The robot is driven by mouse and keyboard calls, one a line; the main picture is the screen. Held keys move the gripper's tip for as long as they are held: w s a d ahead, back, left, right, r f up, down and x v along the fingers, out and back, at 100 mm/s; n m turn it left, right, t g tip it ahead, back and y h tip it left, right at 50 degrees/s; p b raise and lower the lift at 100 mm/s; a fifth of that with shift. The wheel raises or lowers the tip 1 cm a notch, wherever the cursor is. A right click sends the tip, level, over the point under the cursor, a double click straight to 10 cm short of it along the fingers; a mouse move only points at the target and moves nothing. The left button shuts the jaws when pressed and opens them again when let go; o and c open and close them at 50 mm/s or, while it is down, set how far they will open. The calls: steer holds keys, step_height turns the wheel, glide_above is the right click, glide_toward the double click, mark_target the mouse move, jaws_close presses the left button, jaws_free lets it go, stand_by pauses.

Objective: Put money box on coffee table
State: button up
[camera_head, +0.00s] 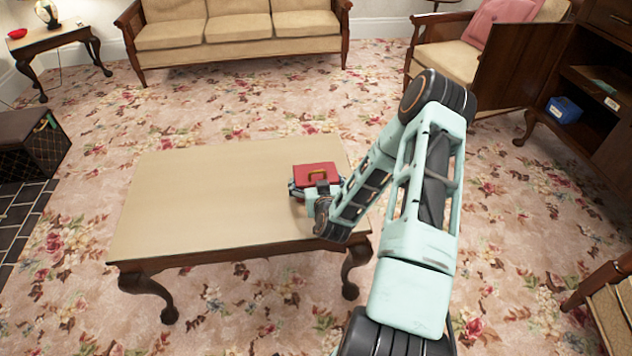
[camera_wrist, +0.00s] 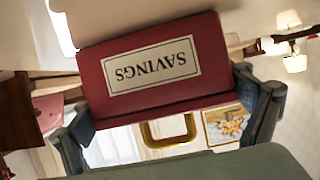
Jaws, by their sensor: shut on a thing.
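The money box is a red box (camera_head: 316,172) with a brass-coloured handle, seen over the right part of the coffee table (camera_head: 205,190). In the wrist view the red box (camera_wrist: 205,47) fills the middle, its white "SAVINGS" label upside down. My gripper (camera_head: 317,187) is shut on it, with one dark finger on each side; the fingers also show in the wrist view (camera_wrist: 165,105). The table has a pale top and dark curved legs. I cannot tell whether the box touches the tabletop.
The rest of the tabletop is bare. A beige sofa (camera_head: 240,30) stands behind it, an armchair (camera_head: 450,60) at back right and a side table (camera_head: 50,40) at back left. A dark cabinet (camera_head: 600,110) with an open door stands at right. Flowered carpet surrounds the table.

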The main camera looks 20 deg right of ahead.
steer(key=shift+f, duration=0.15)
steer(key=o, duration=1.1)
steer(key=shift+r, duration=0.2)
steer(key=shift+s+r, duration=0.1)
steer(key=shift+r, duration=0.05)
steer(key=p+v, duration=0.2)
steer(key=v, duration=0.9)
steer(key=shift+s+a, duration=0.2)
steer(key=shift+s, duration=0.2)
steer(key=shift+w+d, duration=0.1)
